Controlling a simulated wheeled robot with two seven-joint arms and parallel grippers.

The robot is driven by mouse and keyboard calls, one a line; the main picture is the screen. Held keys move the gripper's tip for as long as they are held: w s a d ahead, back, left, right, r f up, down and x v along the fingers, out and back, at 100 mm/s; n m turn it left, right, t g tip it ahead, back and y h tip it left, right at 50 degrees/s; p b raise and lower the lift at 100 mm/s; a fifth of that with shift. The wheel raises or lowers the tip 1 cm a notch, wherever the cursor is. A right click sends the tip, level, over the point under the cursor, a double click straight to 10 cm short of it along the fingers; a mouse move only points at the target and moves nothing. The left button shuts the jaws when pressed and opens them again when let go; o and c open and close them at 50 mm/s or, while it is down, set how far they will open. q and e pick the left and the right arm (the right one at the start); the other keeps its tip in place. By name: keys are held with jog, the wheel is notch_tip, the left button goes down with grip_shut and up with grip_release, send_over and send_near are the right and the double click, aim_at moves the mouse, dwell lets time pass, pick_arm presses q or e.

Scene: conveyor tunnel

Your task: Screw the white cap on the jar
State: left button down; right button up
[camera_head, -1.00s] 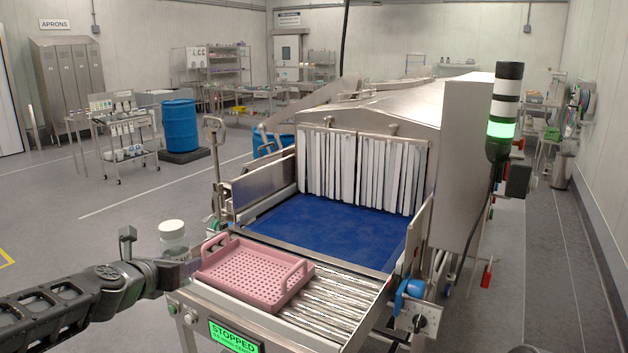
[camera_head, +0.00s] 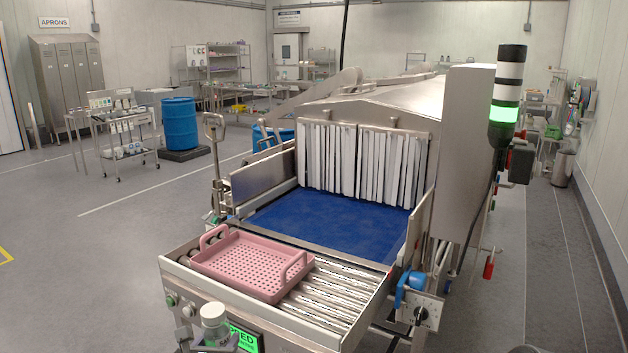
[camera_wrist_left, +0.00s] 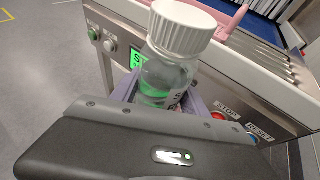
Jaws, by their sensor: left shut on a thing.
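The clear glass jar (camera_head: 213,330) is upright at the bottom of the head view, in front of the conveyor's control panel. The white ribbed cap (camera_head: 213,310) sits on the jar's mouth; I cannot tell how tightly. In the left wrist view the jar (camera_wrist_left: 166,80) stands slightly tilted in the picture, with the cap (camera_wrist_left: 184,27) on top and part of a label at its right side. My left gripper (camera_head: 213,345) is shut on the jar's body, below the cap. Its dark housing hides the jar's bottom in the wrist view. My right gripper is not in view.
A pink perforated tray (camera_head: 250,267) with raised handles lies on the conveyor's metal rollers (camera_head: 335,295). The conveyor's front edge and green display (camera_head: 245,339) are close behind the jar. Stop and reset buttons (camera_wrist_left: 219,116) are to the jar's right. Open floor lies to the left.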

pick_arm(q)
jog(key=shift+s+d+f, duration=0.5)
jog(key=shift+s+f, duration=0.1)
jog(key=shift+s, duration=0.05)
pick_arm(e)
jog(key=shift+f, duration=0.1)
pick_arm(q)
jog(key=s+d+f+m+g+h, duration=0.1)
jog(key=s+d+f+m+h, duration=0.2)
jog(key=d, duration=0.4)
jog(key=s+d+f+m+g+h, duration=0.2)
jog(key=s+d+f+m+h, duration=0.1)
jog(key=s+d+m+h, duration=0.2)
jog(key=s+d, duration=0.2)
jog(key=d, duration=0.1)
jog(key=shift+s+d+f+h, duration=0.2)
jog(key=shift+s+f+h, duration=0.05)
jog(key=shift+f+h, duration=0.15)
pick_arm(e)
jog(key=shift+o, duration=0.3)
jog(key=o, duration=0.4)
